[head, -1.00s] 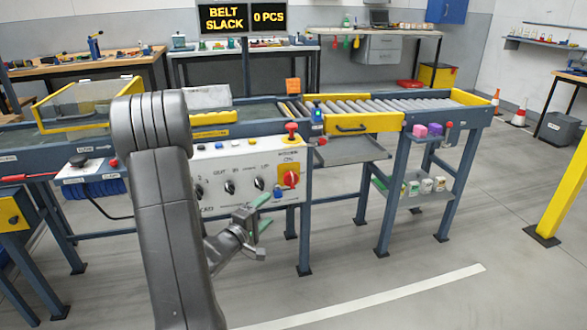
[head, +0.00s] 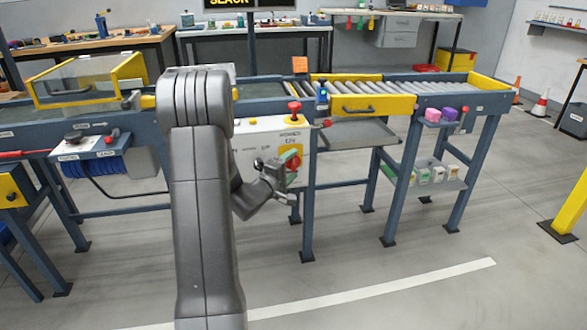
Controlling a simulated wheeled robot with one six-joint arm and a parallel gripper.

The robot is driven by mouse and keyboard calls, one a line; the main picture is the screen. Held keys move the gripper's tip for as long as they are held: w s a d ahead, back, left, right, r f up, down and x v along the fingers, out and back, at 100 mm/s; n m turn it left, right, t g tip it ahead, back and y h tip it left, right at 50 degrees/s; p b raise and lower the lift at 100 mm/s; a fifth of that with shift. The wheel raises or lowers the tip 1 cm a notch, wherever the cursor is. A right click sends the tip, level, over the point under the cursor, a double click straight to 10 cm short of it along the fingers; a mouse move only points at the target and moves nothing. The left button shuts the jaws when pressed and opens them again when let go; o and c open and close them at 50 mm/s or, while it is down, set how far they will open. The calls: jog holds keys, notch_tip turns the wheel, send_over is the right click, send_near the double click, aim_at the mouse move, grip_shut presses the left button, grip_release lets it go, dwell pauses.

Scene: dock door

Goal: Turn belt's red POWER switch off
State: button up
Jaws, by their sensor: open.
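The red POWER switch (head: 294,161) sits on a yellow plate on the right part of the white control panel (head: 243,152), below the belt. The knob is partly hidden behind my gripper, and I cannot tell its exact angle. My gripper (head: 285,176) is open, in front of the panel, with its fingers at the lower left of the switch in the picture. I cannot tell whether they touch it.
A red mushroom button (head: 294,107) stands on top of the panel. A blue table leg (head: 308,210) is right of the switch. A grey tray (head: 355,133) juts out farther right. The floor (head: 400,275) in front is clear, with a yellow post (head: 573,205) at far right.

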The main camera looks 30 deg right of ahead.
jog(key=shift+x, duration=0.8)
jog(key=c, duration=1)
